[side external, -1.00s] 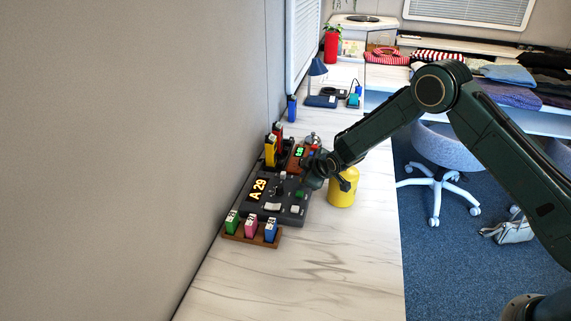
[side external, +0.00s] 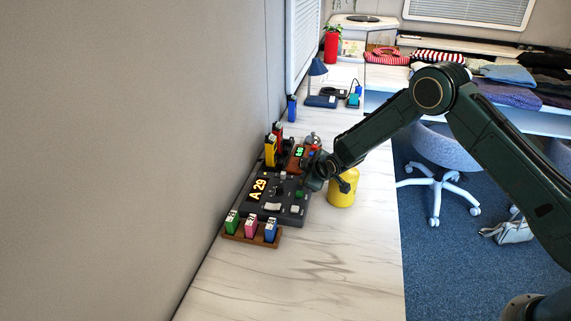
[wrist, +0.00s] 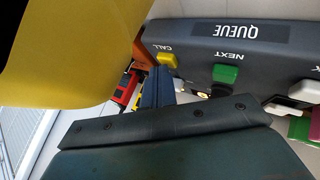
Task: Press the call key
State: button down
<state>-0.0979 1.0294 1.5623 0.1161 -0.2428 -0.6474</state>
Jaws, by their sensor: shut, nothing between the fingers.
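The dark queue console (side external: 262,207) lies on the counter by the wall, its display reading A 29. In the wrist view the console (wrist: 300,62) appears upside down, with the words QUEUE, NEXT and CALL. The yellow call key (wrist: 167,61) is under the word CALL, and the green key (wrist: 225,74) is under NEXT. My gripper (side external: 306,186) is shut and empty at the console's right edge. In the wrist view its fingertips (wrist: 159,72) are very close to the call key; I cannot tell whether they touch it. My gripper hides the call key in the side view.
A yellow cylinder (side external: 342,192) stands close to the right of my gripper. A wooden rack (side external: 252,235) with coloured tags is in front of the console. The counter's front part is clear.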

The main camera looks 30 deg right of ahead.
jog(key=shift+r, duration=0.95)
jog(key=shift+r, duration=0.15)
jog(key=shift+r, duration=2.35)
